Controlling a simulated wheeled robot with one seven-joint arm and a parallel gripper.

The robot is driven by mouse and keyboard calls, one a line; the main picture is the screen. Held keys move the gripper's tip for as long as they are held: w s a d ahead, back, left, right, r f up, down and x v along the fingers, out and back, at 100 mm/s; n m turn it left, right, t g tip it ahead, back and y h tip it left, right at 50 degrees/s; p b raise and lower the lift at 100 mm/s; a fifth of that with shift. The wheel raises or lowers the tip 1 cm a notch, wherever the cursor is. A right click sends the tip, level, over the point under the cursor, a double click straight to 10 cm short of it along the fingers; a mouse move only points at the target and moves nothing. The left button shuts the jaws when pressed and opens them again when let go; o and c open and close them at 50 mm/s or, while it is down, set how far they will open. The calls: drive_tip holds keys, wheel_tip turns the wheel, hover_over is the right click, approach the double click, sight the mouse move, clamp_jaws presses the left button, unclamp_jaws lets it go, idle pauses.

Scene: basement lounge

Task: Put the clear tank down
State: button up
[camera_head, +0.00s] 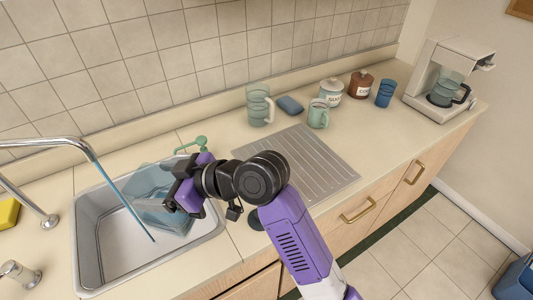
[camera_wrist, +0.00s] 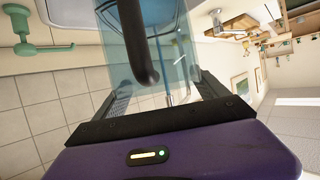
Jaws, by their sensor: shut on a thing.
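The clear tank (camera_head: 150,182) is a see-through bluish vessel in or over the right part of the sink (camera_head: 92,262). My gripper (camera_head: 182,190) reaches it from the right and is shut on it. In the wrist view the tank (camera_wrist: 186,48) fills the space ahead of the fingers, and its dark curved handle (camera_wrist: 141,48) lies between the two fingers (camera_wrist: 165,88). My wrist hides part of the tank in the head view. I cannot tell whether its base touches the sink floor.
A chrome faucet (camera_head: 45,142) arches over the sink, with a thin blue streak of water (camera_head: 122,204) below its spout. A ribbed drainboard (camera_head: 318,160) is bare. Behind it stand a glass pitcher (camera_head: 258,106), a mug (camera_head: 318,115) and canisters. A coffee maker (camera_head: 440,80) stands right.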

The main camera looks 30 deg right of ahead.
drive_tip(key=w+d+r+m+t+h+b, duration=0.1)
drive_tip(key=w+d+r, duration=0.15)
drive_tip(key=d, duration=0.45)
drive_tip(key=w+d+r+m+t+h+b, duration=0.1)
drive_tip(key=d+r+m+h+b, duration=0.15)
drive_tip(key=d, duration=0.45)
drive_tip(key=w+d+r+t, duration=0.1)
drive_tip(key=w+d+r, duration=0.15)
drive_tip(key=d, duration=0.45)
drive_tip(key=s+d+r+m+h+b, duration=0.2)
drive_tip(key=s+d+r+m+h, duration=0.15)
drive_tip(key=d, duration=0.65)
drive_tip(key=s+d+r+m+h+b, duration=0.1)
drive_tip(key=s+d+r+m+h, duration=0.2)
drive_tip(key=d, duration=0.8)
wheel_tip(320, 180, down, 20)
drive_tip(key=n, duration=0.1)
drive_tip(key=shift+s+r+t, duration=0.15)
drive_tip(key=shift+s+t, duration=0.25)
drive_tip(key=shift+s, duration=0.05)
drive_tip(key=shift+a+f, duration=0.1)
drive_tip(key=shift+f, duration=0.1)
